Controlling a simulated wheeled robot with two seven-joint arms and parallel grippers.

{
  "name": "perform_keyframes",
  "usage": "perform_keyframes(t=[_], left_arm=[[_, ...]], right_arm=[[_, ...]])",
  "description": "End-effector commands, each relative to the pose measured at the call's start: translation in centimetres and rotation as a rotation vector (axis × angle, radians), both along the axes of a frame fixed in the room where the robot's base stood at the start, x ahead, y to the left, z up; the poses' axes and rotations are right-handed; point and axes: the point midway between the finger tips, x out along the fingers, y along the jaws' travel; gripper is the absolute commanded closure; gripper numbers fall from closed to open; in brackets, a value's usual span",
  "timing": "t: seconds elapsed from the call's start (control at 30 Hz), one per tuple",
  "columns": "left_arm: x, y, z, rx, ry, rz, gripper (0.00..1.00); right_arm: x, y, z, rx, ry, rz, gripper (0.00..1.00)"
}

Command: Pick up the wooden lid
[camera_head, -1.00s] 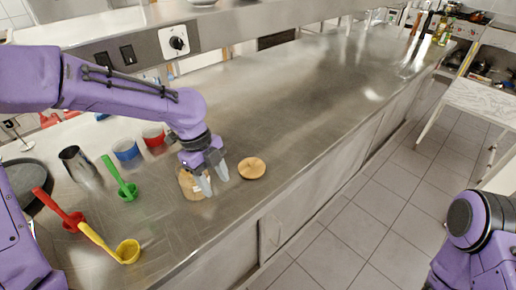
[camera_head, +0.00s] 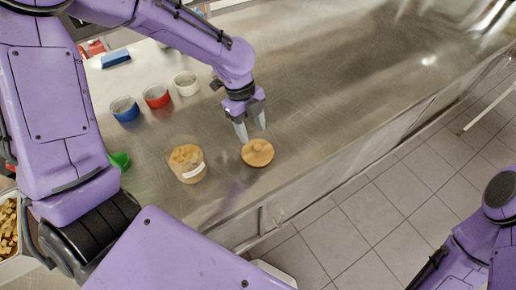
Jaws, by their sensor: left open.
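The wooden lid (camera_head: 257,153) is a round, light-brown disc with a small knob on top. It lies flat on the steel counter near the counter's front edge. My left gripper (camera_head: 251,130) is open and empty, its two pale fingers pointing down just behind and above the lid. I cannot tell whether the fingertips touch the lid. A clear jar (camera_head: 187,163) with brown pieces inside and a white label stands open to the left of the lid. My right arm shows at the lower right, but its gripper is not visible.
Blue (camera_head: 125,109), red (camera_head: 156,96) and white (camera_head: 187,84) bowls stand in a row behind the jar. A green ladle (camera_head: 120,160) is partly hidden by my arm. The steel counter (camera_head: 330,90) is clear to the right of the lid. Tiled floor lies beyond its front edge.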

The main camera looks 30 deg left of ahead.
Motion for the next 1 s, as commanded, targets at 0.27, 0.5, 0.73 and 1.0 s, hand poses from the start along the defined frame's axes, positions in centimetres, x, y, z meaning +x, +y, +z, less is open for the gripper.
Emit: perform_keyframes(t=[0.27,0.5,0.73,1.0], left_arm=[[-0.6,-1.6,-4.1,0.001,0.004,-0.002,0.47],[-0.6,-1.8,-5.3,0.001,-0.001,-0.002,0.47],[-0.6,-1.8,-5.3,0.001,-0.001,-0.002,0.96],[-0.6,-1.8,-5.2,0.001,-0.001,-0.002,1.0]], right_arm=[[0.0,0.0,1.6,-0.001,-0.001,0.0,0.51],[0.0,0.0,1.6,-0.001,-0.001,0.0,0.51],[0.0,0.0,1.5,-0.001,-0.001,0.0,0.51],[0.0,0.0,1.5,-0.001,-0.001,0.0,0.51]])
